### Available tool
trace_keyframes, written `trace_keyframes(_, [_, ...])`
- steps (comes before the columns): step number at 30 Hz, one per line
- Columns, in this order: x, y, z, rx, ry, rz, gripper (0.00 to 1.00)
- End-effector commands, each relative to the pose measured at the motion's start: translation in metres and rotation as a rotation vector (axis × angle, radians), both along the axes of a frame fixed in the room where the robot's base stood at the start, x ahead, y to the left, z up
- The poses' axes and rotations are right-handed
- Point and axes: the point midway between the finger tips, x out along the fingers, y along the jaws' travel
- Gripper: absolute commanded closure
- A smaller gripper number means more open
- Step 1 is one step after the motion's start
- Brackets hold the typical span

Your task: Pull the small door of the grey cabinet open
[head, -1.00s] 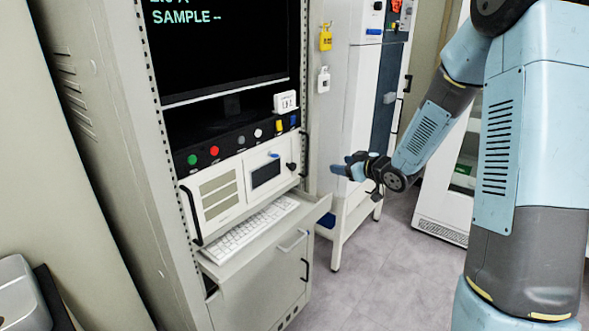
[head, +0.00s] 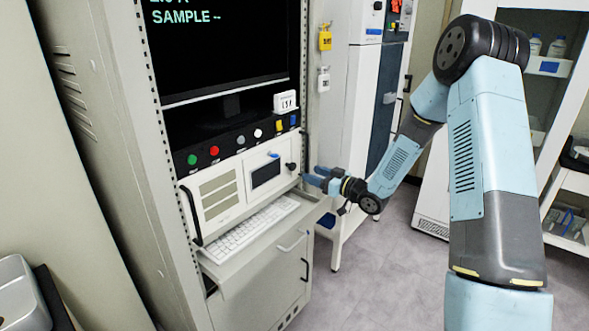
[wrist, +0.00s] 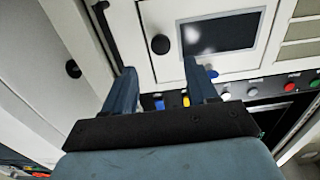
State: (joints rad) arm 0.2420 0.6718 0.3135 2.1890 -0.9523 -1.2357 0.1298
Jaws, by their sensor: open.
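The grey cabinet (head: 110,130) stands at the left of the head view. A small white door-like panel (head: 272,153) with a dark window and a round black knob (head: 291,166) sits below its button row and looks closed. In the wrist view the panel (wrist: 250,71) appears turned over, with its knob (wrist: 160,44) just beyond and between my fingertips. My gripper (head: 311,175) is open and empty, just right of the knob. Its two blue fingers (wrist: 159,66) show apart in the wrist view. I see no contact with the knob.
A keyboard (head: 245,232) lies on a pulled-out shelf (head: 275,238) below the panel. A black bar handle (head: 306,150) stands at the cabinet's right edge, close to my gripper. A white and dark cabinet (head: 365,110) stands behind. The floor (head: 380,270) at right is clear.

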Motion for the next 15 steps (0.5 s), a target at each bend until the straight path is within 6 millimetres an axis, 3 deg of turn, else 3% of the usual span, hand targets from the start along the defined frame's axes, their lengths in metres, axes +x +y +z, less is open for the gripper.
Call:
trace_keyframes(9, [0.033, 0.044, 0.0, -0.001, -0.001, 0.002, 0.42])
trace_keyframes(15, [0.046, 0.06, -0.001, -0.002, 0.0, 0.002, 0.42])
